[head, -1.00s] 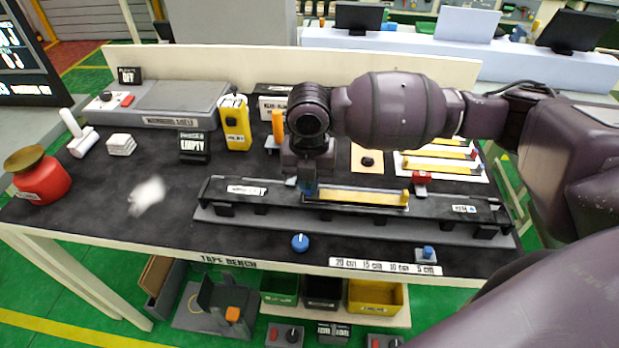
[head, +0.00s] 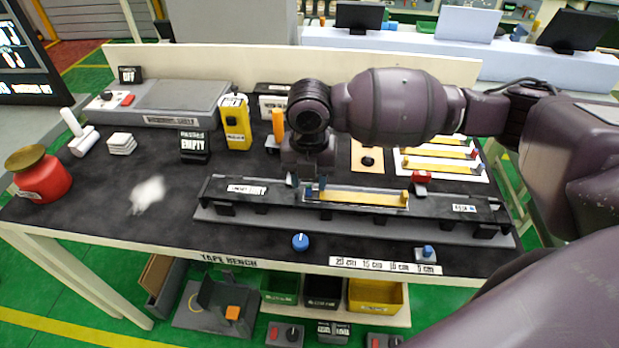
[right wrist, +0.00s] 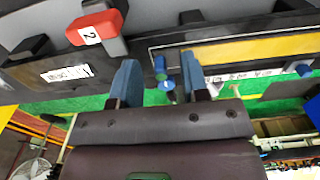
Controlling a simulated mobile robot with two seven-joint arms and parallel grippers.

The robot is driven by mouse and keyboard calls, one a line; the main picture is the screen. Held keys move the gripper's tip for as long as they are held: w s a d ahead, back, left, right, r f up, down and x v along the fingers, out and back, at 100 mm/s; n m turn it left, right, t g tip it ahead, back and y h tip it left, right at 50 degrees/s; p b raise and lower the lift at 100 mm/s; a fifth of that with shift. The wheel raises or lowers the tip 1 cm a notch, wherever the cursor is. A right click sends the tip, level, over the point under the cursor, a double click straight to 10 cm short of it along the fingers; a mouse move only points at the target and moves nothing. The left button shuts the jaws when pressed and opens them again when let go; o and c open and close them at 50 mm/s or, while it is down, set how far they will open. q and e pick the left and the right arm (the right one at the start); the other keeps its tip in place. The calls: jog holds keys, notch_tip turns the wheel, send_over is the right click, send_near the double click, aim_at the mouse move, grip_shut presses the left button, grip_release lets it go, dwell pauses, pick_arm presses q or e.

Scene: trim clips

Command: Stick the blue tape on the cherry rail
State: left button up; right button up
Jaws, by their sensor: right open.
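A long black rail (head: 345,218) lies along the front of the bench; I cannot read its labels to tell if it is cherry. A yellow strip (head: 355,196) lies on it, with a small blue tab (head: 309,190) at its left end and a yellow block at its right end. The strip also shows in the right wrist view (right wrist: 255,50). My right gripper (head: 307,181) is above the strip's left end. In the right wrist view its two blue fingers (right wrist: 160,82) are apart with nothing gripped between them. My left gripper is out of view.
A red block (head: 421,177) stands behind the rail's right half. A blue knob (head: 301,242) and a small blue-topped block (head: 428,253) are at the front edge. More yellow strips (head: 440,165) lie on a white sheet at the right. The bench's left middle is mostly clear.

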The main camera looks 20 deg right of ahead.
notch_tip(320, 180, up, 10)
jog(key=p, duration=0.1)
jog(key=shift+r, duration=0.1)
